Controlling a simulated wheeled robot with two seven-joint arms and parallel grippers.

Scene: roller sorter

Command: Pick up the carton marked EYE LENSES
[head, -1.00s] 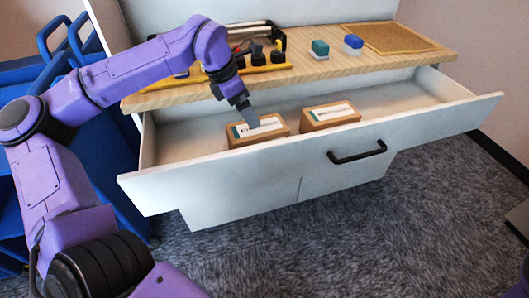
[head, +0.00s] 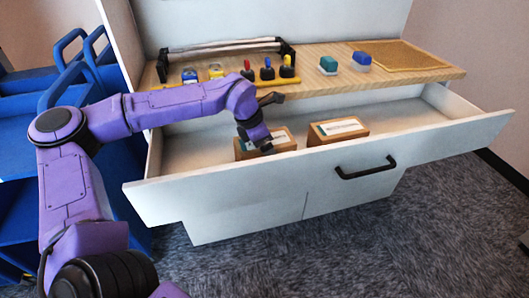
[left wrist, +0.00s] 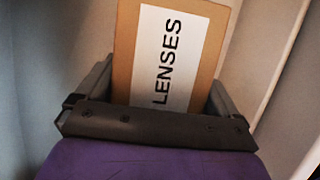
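Two brown cartons with white labels lie in the open drawer. The left carton (head: 281,138) is partly covered by my left gripper (head: 263,146). In the left wrist view this carton (left wrist: 124,55) shows the word LENSES; the rest of its label is hidden behind the gripper. The fingers of my left gripper (left wrist: 161,75) stand spread, one on each side of the carton, very close to its sides. I cannot tell if they touch it. The second carton (head: 337,130) lies to the right, its label too small to read. My right gripper is not in view.
The white drawer (head: 220,195) has a black handle (head: 365,168) and a raised front wall. Above it a wooden shelf (head: 310,82) holds several stamps, a teal block (head: 328,64), a blue-and-white block (head: 361,60) and a tan mat. Blue trays (head: 20,130) stand at the left.

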